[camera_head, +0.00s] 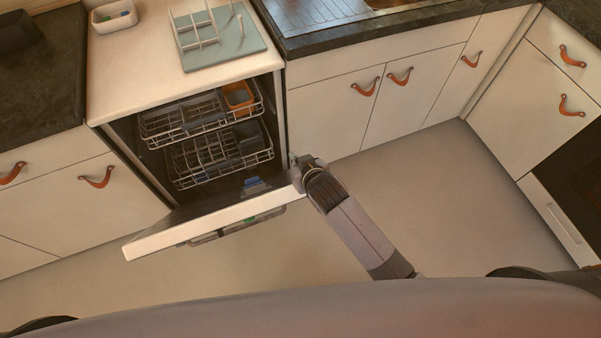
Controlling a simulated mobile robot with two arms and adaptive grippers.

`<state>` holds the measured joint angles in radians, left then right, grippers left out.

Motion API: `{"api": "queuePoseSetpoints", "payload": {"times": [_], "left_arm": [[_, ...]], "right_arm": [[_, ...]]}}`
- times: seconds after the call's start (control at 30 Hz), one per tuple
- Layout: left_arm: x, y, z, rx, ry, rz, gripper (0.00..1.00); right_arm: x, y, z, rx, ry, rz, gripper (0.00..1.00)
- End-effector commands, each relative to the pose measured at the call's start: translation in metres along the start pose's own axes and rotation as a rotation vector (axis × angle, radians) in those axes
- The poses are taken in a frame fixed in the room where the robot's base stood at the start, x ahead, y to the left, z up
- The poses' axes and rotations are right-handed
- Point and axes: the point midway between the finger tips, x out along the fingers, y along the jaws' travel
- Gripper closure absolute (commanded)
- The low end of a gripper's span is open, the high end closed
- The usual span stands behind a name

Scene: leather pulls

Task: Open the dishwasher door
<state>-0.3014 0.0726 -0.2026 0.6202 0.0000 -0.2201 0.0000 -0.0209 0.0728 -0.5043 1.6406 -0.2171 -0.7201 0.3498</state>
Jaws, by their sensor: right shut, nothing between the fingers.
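The dishwasher (188,34) stands between the counters at the left of the head view. Its door (150,240) is swung well down from the front, so the racks inside show. The door slants outward, with its handle (215,237) along the outer face. My right gripper (294,164) is at the door's right edge, by the dishwasher's right side. It is shut with nothing between its fingers; its tips are small and partly hidden, so I cannot tell whether they touch the door. My left gripper is not in view.
The upper rack (190,125) and lower rack (215,165) sit inside the dishwasher. An orange container (239,96) is in the upper rack. White cabinets with leather pulls (366,87) stand to the right. The floor (440,200) right of my arm is clear.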

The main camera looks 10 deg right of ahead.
Motion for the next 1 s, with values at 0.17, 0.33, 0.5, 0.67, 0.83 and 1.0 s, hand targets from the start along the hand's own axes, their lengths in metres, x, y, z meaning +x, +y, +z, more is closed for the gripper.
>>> {"api": "queuePoseSetpoints", "payload": {"times": [0.17,0.33,0.5,0.67,0.83,1.0], "left_arm": [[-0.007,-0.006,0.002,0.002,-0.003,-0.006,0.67],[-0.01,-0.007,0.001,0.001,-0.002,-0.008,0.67],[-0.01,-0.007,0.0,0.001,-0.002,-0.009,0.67],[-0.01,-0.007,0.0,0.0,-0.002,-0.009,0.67],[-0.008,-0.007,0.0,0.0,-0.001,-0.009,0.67],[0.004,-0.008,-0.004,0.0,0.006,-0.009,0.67]], "right_arm": [[0.004,0.0,0.018,-0.001,-0.005,-0.001,1.0],[-0.001,0.0,0.034,-0.001,-0.002,-0.001,1.0],[-0.002,0.0,0.039,-0.001,-0.001,-0.001,1.0],[-0.002,0.0,0.039,-0.001,0.0,-0.001,1.0],[-0.001,0.001,0.04,-0.001,0.001,-0.001,1.0],[0.005,0.008,0.052,0.0,0.018,0.0,1.0]]}}
